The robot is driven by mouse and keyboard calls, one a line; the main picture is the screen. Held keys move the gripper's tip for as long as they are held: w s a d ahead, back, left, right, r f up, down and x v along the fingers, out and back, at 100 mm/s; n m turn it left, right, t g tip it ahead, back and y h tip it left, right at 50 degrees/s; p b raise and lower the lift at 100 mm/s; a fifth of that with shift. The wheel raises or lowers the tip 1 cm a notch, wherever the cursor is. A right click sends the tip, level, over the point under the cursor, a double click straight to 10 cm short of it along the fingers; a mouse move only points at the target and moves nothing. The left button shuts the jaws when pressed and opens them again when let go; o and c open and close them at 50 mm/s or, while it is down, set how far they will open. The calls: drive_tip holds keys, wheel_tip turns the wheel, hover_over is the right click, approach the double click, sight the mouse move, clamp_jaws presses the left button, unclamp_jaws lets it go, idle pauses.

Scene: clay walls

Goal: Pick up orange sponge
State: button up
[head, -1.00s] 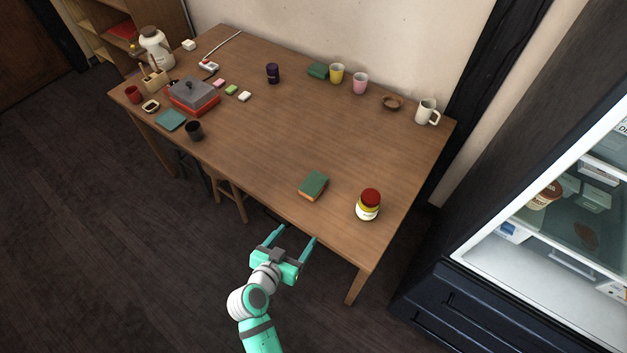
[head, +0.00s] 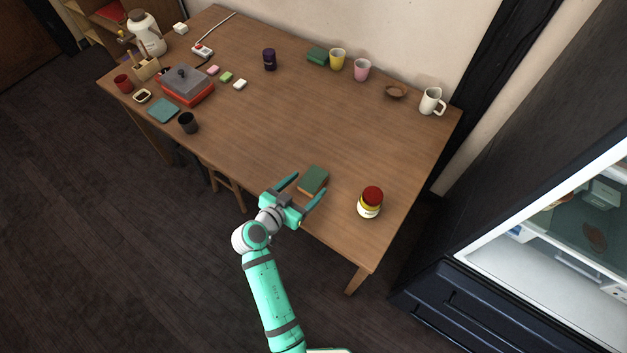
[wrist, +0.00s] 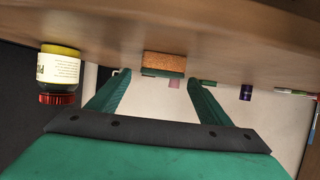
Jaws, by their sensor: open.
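The orange sponge (head: 313,181) lies on the wooden table (head: 262,128) near its front edge, with a green layer on top and orange-brown sides. In the wrist view the sponge (wrist: 163,64) shows between and beyond the two fingertips, with its orange side facing up in that picture. My gripper (head: 306,185) is open, with its two fingers reaching over the front table edge, one on each side of the near part of the sponge. It also shows in the wrist view (wrist: 158,78). Nothing is held. I cannot tell whether a finger touches the sponge.
A jar with a red lid (head: 370,202) stands close to the right of the sponge; it also shows in the wrist view (wrist: 58,70). The table's middle is clear.

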sight(312, 180)
drive_tip(key=x, duration=0.5)
drive_tip(key=shift+a, duration=0.15)
drive_tip(key=shift+c, duration=0.6)
drive_tip(key=c, duration=1)
